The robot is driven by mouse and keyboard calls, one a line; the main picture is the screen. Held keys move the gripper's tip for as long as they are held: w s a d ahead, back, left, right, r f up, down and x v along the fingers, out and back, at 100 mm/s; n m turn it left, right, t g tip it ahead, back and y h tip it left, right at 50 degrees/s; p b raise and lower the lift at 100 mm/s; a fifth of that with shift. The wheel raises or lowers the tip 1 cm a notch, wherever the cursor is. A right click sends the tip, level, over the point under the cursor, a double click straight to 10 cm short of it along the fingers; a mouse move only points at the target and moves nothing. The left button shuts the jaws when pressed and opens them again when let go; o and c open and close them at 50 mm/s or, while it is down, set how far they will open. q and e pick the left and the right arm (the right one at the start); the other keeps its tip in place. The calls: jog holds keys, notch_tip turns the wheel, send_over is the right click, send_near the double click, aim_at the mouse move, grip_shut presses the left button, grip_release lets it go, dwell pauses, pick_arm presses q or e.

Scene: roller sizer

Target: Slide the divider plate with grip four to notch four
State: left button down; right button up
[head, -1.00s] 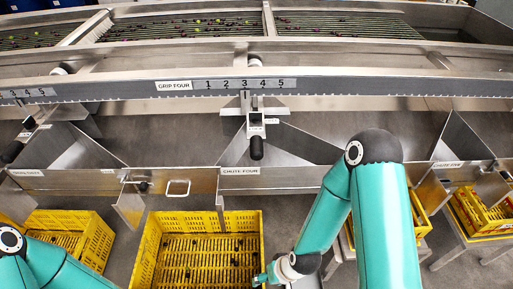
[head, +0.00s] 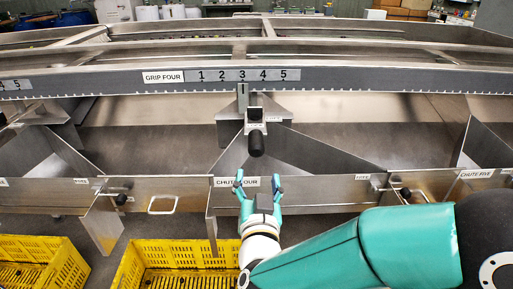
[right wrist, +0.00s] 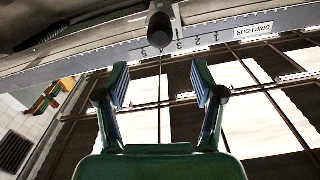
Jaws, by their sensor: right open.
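The rail (head: 340,77) carries a "GRIP FOUR" label (head: 163,77) and a scale (head: 243,75) numbered 1 to 5. Below it, the slider with a black knob grip (head: 256,143) stands under the 3. The metal divider plate (head: 290,152) spreads behind and to the right of the grip. My right gripper (head: 258,183) is open and empty, below the knob and in front of the "CHUTE FOUR" wall. In the right wrist view, the open fingers (right wrist: 160,78) point toward the black knob (right wrist: 159,28), which is apart from them. My left gripper is not in view.
The chute wall (head: 325,190) runs across below the grip, with latches and a handle (head: 162,205). Yellow crates (head: 180,252) stand beneath it. The space between gripper and knob looks clear.

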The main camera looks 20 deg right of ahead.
aim_at(256, 142)
jog(key=x, duration=1.5)
jog(key=shift+w+d+f, duration=0.1)
jog(key=shift+w+d, duration=0.05)
jog(key=shift+w, duration=0.05)
grip_shut()
